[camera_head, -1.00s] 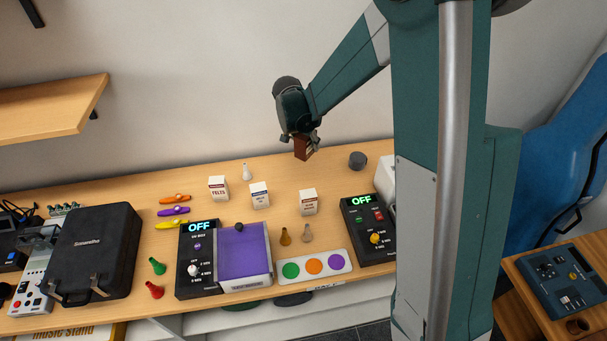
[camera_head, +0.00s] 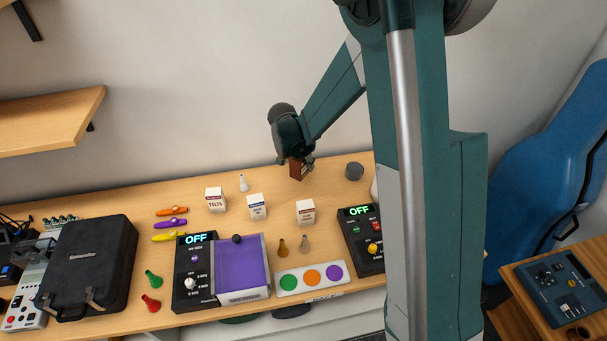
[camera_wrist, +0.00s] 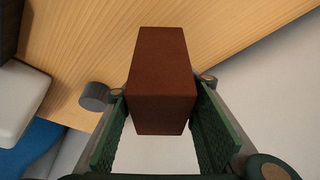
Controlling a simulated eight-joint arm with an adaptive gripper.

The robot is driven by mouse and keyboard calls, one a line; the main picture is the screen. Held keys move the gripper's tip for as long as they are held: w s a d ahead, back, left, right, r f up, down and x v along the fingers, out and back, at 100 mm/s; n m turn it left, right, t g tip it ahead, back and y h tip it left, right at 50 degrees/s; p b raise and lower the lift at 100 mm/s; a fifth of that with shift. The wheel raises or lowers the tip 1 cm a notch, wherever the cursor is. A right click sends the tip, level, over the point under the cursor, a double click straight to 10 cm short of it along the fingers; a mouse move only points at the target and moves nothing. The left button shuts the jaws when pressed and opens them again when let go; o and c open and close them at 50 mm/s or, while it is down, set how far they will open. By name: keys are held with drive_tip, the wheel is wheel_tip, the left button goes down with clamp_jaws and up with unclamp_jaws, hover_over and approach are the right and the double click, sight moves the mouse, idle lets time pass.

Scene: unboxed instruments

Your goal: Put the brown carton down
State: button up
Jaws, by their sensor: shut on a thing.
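The brown carton (camera_head: 296,171) is held in my gripper (camera_head: 299,160) near the back edge of the wooden table, towards the wall. In the wrist view the carton (camera_wrist: 162,80) is between the two green finger pads of my gripper (camera_wrist: 160,125), which are shut on it. The table top (camera_wrist: 225,25) shows beyond the carton. I cannot tell from these views whether the carton's underside touches the table.
White cartons (camera_head: 256,206) stand in front of it, one marked FELTS (camera_head: 215,200). A dark grey cylinder (camera_head: 354,171) stands to its right and a white bottle (camera_head: 244,183) to its left. The table's back left (camera_head: 120,200) is clear.

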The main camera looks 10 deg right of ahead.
sight(296, 159)
drive_tip(key=shift+f, duration=0.7)
drive_tip(key=shift+f, duration=0.1)
drive_tip(key=shift+f, duration=2)
drive_tip(key=shift+f, duration=0.15)
drive_tip(key=o, duration=0.9)
drive_tip(key=shift+r, duration=0.2)
drive_tip(key=shift+v, duration=5.95)
